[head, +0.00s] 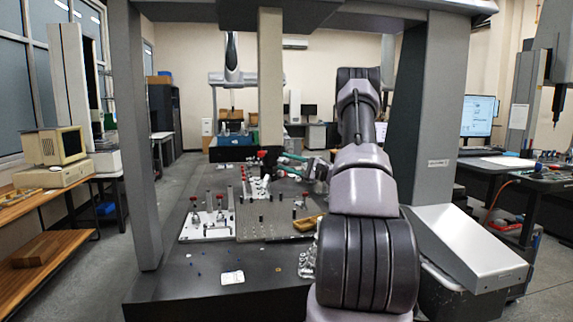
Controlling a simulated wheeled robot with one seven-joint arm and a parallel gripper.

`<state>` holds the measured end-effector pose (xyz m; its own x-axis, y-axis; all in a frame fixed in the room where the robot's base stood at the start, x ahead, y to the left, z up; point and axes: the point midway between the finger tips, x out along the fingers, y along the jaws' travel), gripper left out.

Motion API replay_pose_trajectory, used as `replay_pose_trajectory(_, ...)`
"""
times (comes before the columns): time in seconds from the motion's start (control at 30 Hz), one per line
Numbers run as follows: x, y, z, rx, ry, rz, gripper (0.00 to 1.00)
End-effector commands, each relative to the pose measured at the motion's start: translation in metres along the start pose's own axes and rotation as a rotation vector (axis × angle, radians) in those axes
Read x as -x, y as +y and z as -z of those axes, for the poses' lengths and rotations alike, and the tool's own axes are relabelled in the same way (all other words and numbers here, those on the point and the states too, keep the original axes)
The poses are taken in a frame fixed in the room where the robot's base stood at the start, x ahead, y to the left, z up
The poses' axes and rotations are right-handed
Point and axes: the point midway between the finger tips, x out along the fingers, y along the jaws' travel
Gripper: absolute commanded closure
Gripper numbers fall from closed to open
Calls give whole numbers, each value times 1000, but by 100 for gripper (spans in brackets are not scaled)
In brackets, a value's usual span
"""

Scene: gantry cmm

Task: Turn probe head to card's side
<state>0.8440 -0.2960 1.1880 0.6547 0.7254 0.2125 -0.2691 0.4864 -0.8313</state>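The beige quill (270,75) of the gantry machine hangs down in the middle of the head view. At its lower end is a small dark and red part (263,155), which looks like the probe head; its facing is too small to tell. My gripper (279,163) reaches in from the right, its two green fingers pointing left and spread apart. The fingertips are close to the right of the probe head; I cannot tell whether they touch it. A small white card (232,278) with print too small to read lies on the dark table's front part.
The dark granite table (190,290) carries a white fixture plate (208,225) and a grey plate (270,222) with several pegs and red knobs. Gantry legs (140,130) stand on both sides. The table's front left is mostly clear.

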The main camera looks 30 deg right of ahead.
Motion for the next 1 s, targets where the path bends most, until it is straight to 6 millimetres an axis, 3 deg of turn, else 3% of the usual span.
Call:
replay_pose_trajectory(0.43, 9, 0, 0, 0, 2, 2, 39)
replay_pose_trajectory(0.8, 79, -1, 1, 1, 3, 3, 39)
replay_pose_trajectory(1.0, 104, 0, 1, 0, 1, 1, 39)
